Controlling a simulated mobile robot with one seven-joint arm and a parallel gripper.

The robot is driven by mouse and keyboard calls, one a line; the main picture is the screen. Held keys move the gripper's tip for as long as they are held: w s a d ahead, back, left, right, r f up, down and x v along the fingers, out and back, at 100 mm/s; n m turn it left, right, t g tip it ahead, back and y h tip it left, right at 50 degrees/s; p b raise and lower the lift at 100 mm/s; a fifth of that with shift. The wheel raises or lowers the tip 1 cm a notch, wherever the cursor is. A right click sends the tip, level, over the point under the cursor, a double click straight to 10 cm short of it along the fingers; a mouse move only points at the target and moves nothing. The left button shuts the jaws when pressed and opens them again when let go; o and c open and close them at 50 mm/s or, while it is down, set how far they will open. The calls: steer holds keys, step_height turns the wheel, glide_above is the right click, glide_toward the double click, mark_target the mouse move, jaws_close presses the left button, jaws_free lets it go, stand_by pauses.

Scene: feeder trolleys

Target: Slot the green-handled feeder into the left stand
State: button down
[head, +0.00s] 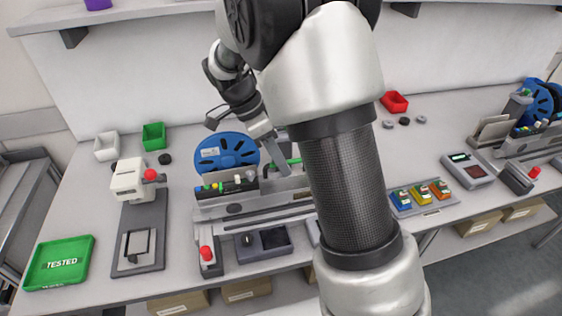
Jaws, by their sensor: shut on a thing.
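The left stand (252,212) is a grey metal stand on the left part of the bench. A green handle (292,162) shows just above it, partly hidden behind my arm; it appears to belong to the green-handled feeder. A blue reel (225,150) stands at the back of the left stand; I cannot tell which feeder it belongs to. My gripper (272,150) is above the stand, beside the green handle, and is shut on the green-handled feeder. The fingertips and the feeder's lower part are hard to make out, so its seating cannot be told.
A green "TESTED" tray (60,262) and a grey device with a red knob (130,182) are at left. A second stand with a blue reel (541,103) is at right. Small coloured blocks (421,194) sit on a tray right of my arm. A shelf (120,14) runs above.

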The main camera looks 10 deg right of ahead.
steer(key=shift+f, duration=0.1)
steer(key=shift+d, duration=1.45)
stand_by(0.4)
steer(key=c, duration=1.7)
jaws_free()
steer(key=shift+c, duration=0.2)
